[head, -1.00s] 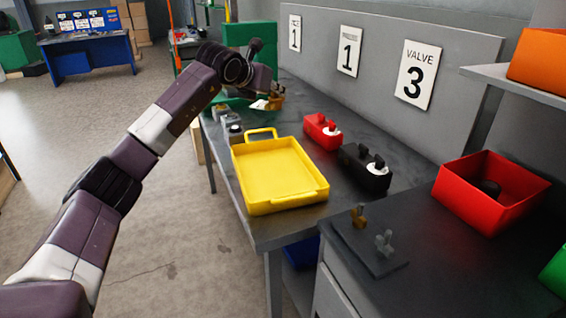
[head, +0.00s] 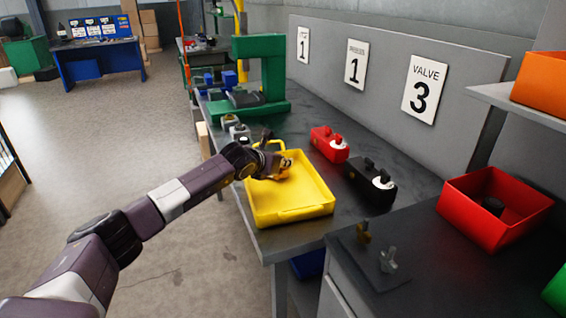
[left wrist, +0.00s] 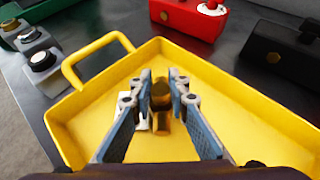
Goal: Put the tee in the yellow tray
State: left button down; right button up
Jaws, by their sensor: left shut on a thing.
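The yellow tray (head: 290,214) lies on the dark bench, with its handle toward the far side. My left gripper (head: 283,166) reaches over the far part of the tray. In the left wrist view, my left gripper (left wrist: 160,98) has its fingers on either side of a brass-coloured fitting, the tee (left wrist: 161,118), and is shut on it. The tee's lower end is over the tray floor; I cannot tell whether it touches. A small white patch shows beside it, partly behind a finger. My right gripper is not in view.
A red block (head: 329,144) and a black block (head: 370,185) with knobs stand right of the tray. A brass fitting (head: 363,232) and a grey fitting (head: 388,259) stand on a dark plate nearer. A red bin (head: 482,231) is at right, a green press (head: 262,72) behind.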

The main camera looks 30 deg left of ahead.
pick_arm(q)
jog(key=shift+f, duration=0.45)
jog(key=c, duration=1.8)
grip_release()
jog(key=shift+f, duration=0.1)
jog(key=shift+c, duration=0.2)
